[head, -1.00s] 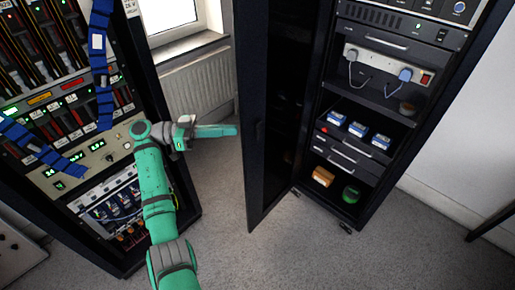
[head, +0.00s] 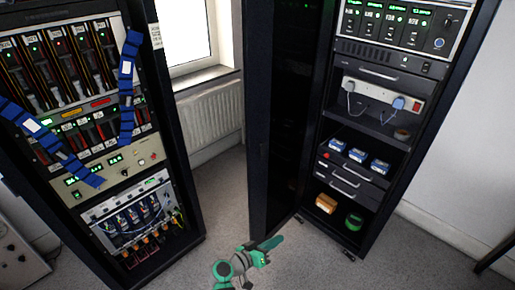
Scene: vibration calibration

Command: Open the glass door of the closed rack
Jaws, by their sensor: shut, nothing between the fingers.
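The rack on the right (head: 397,150) has its glass door (head: 288,120) standing open. The door is a tall dark panel swung outward on the rack's left side, and the shelves inside show. A handle shows faintly on the door's left edge frame. My green and grey gripper (head: 274,243) is shut and empty, low in the head view by the door's bottom corner, pointing right. I cannot tell whether it touches the door. Most of my arm is below the picture.
A second rack (head: 190,185) with blue straps (head: 127,85) stands at the left, its front open. A radiator (head: 214,112) is under the window behind. Grey carpet (head: 225,190) is clear between the racks. A dark leg (head: 497,254) shows at the far right.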

